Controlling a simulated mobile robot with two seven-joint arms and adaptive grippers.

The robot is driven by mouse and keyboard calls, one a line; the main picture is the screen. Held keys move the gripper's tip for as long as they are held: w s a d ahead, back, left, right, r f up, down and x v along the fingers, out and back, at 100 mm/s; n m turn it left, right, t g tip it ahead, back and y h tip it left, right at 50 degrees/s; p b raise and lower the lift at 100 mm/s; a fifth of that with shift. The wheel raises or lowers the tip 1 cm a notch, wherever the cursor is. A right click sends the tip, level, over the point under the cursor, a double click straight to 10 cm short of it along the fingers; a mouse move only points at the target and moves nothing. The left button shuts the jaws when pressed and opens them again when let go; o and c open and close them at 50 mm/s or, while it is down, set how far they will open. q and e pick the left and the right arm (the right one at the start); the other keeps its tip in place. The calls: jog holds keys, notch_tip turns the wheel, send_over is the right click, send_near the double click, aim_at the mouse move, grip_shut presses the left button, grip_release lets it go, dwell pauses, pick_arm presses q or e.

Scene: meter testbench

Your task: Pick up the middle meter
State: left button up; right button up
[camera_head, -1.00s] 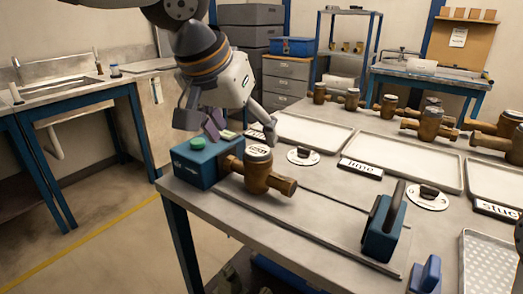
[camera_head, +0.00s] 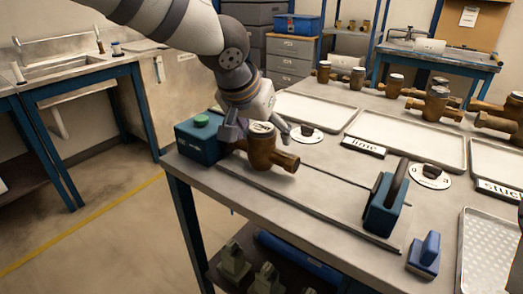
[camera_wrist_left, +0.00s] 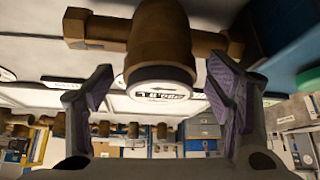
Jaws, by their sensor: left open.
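A bronze meter (camera_head: 262,150) with a white round dial sits at the front left of the bench, beside a teal box with a green button. My left gripper (camera_head: 258,131) is open just above it, one finger on each side of its top. In the left wrist view the meter's dial (camera_wrist_left: 161,82) and body lie between the two open, purple-padded fingers (camera_wrist_left: 165,92), with gaps showing on both sides. Several more bronze meters, one of them here (camera_head: 435,103), stand behind the trays. I cannot tell which one counts as the middle meter. My right gripper is not in view.
The teal box (camera_head: 197,142) stands close left of the meter. A blue handled clamp (camera_head: 383,210) and a small blue block (camera_head: 424,252) stand to the right. White trays (camera_head: 405,138) with label plates lie behind. The bench top between meter and clamp is mostly clear.

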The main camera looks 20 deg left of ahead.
pick_arm(q)
grip_shut()
